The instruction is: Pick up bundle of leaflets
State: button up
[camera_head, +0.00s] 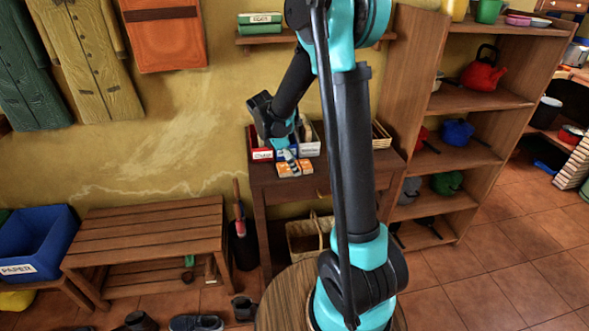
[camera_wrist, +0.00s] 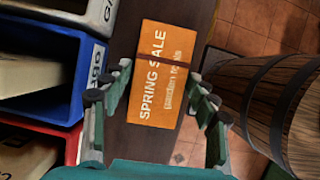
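The bundle of leaflets (camera_wrist: 163,75) is a flat orange stack marked "SPRING SALE" with a dark band around it. It lies on the dark wooden side table (camera_head: 318,187), near its front edge, and also shows in the head view (camera_head: 296,169). My gripper (camera_wrist: 160,98) is open and empty above the bundle. In the wrist view, its fingers appear to the left and right of the bundle's lower half; I cannot tell the exact height gap. In the head view my gripper (camera_head: 289,158) partly covers the bundle.
Red (camera_head: 260,154), blue (camera_wrist: 70,73) and grey labelled trays stand behind the bundle, close to the left finger. A wooden barrel (camera_wrist: 275,105) stands in front of the table. A shelf unit (camera_head: 455,158) is at right and a slatted bench (camera_head: 150,230) at left.

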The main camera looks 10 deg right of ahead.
jog(key=c, duration=0.6)
jog(key=shift+r, duration=0.1)
